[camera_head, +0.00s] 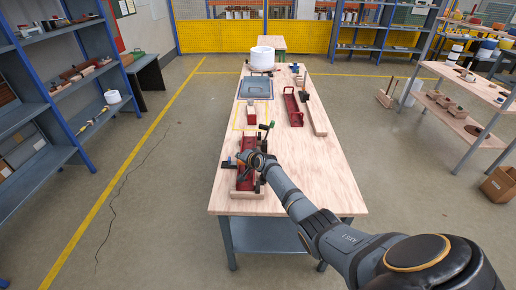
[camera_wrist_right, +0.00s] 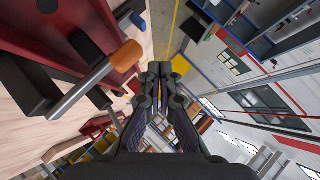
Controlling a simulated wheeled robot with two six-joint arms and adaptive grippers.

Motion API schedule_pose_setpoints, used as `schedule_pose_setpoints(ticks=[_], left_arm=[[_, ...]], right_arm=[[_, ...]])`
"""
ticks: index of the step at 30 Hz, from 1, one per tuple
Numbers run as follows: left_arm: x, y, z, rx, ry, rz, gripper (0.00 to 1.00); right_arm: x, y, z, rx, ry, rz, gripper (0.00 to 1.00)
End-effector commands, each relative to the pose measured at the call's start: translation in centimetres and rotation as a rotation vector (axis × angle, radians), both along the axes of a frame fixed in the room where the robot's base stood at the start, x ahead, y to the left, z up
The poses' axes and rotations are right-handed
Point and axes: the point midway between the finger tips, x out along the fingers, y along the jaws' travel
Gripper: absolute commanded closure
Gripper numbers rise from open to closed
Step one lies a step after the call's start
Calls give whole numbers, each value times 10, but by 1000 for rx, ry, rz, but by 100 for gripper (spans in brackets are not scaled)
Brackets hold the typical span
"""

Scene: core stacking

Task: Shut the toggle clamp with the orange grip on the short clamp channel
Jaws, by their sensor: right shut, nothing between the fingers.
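The short clamp channel (camera_head: 245,184) is a red channel on a wooden base near the front left of the table. In the right wrist view its red wall (camera_wrist_right: 112,22) fills the upper left. The toggle clamp's orange grip (camera_wrist_right: 126,54) sits on a grey metal lever (camera_wrist_right: 80,92) slanting up and right. My right gripper (camera_head: 246,158) is over the channel and hides part of it. In the wrist view the gripper's fingers (camera_wrist_right: 160,72) are together and empty, to the right of the orange grip and apart from it. My left gripper is not in view.
The wooden table (camera_head: 300,175) is clear at its front right. Dark clamp parts with a green tip (camera_head: 268,126) stand just behind my gripper. A second red channel (camera_head: 293,109), a wooden bar (camera_head: 317,118), a blue-grey tray (camera_head: 256,87) and a white drum (camera_head: 262,56) lie farther back.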

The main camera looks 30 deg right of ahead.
Motion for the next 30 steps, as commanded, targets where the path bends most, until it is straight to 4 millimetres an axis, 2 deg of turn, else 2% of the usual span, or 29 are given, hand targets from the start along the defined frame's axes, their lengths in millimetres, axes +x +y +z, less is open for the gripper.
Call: schedule_pose_setpoints(ticks=[1, 3, 4, 6, 14, 21, 30], left_arm=[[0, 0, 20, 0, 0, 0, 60], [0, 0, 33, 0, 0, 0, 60], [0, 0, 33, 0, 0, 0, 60], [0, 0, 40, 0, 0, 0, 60], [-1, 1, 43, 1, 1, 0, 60], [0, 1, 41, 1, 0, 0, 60], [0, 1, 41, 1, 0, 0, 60]], right_arm=[[2, 0, 24, 1, -3, 1, 100], [2, 3, 39, -1, -1, 3, 100], [-4, 6, 38, -1, 1, 4, 100], [-14, 11, 48, -2, 0, 4, 100], [-43, 30, 79, -2, -2, 2, 100], [-56, 38, 93, -1, 1, 2, 100], [-57, 39, 95, 0, 1, 1, 100]])
